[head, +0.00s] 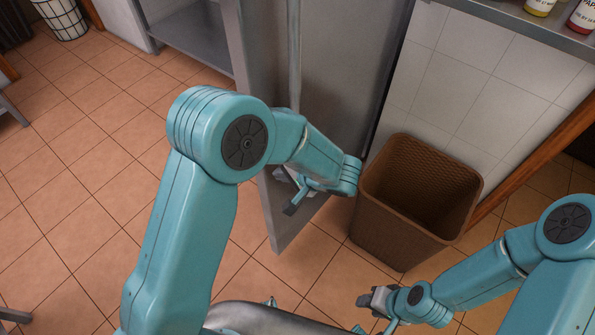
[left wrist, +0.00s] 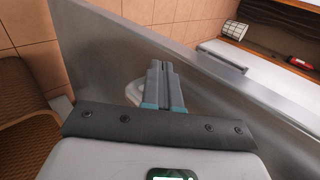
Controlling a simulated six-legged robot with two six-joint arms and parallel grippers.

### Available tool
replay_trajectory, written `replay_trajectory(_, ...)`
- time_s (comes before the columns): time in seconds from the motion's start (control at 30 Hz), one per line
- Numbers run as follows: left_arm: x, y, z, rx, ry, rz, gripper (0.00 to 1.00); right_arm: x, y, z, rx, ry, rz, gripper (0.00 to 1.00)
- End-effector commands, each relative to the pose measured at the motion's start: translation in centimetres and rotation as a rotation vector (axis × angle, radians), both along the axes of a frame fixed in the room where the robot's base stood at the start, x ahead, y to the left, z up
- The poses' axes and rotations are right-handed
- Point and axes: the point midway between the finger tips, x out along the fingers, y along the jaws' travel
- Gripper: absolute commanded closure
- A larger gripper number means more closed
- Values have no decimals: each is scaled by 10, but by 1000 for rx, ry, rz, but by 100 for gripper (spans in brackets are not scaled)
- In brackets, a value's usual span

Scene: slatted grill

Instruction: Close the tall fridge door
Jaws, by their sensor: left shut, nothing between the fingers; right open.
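The tall fridge door (head: 340,65) is a grey metal panel standing open, jutting out over the tiled floor in the head view. A long vertical bar handle (head: 294,55) runs along its face. The door also fills much of the left wrist view as a slanted grey panel (left wrist: 225,100). My left gripper (head: 290,209) is at the door's lower part, close to its face; its fingers (left wrist: 164,84) are shut and empty. Whether they touch the door I cannot tell. My right gripper (head: 368,299) is open and empty, low in front of the brown bin, away from the door.
A brown woven bin (head: 405,225) stands just right of the door, close to my left wrist. A grey metal unit (head: 195,38) is at the back left. A shelf with jars (head: 535,20) is at top right. The tiled floor (head: 90,130) at left is mostly clear.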

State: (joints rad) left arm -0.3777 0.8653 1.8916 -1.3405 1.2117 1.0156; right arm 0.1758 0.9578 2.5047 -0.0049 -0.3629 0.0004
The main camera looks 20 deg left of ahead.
Motion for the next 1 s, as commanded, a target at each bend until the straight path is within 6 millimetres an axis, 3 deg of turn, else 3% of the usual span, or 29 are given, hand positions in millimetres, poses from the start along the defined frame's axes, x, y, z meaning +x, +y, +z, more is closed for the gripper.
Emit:
replay_trajectory(0.2, 9, 24, 4, -2, -2, 2, 100, 0, 0, 12, 0, 0, 0, 57)
replay_trajectory(0.77, 12, 29, 2, -2, -2, -3, 100, 0, 0, 10, 0, 0, 0, 57)
replay_trajectory(1.0, 23, 50, -1, -10, -3, -32, 100, 0, 0, 0, 0, 0, 0, 57)
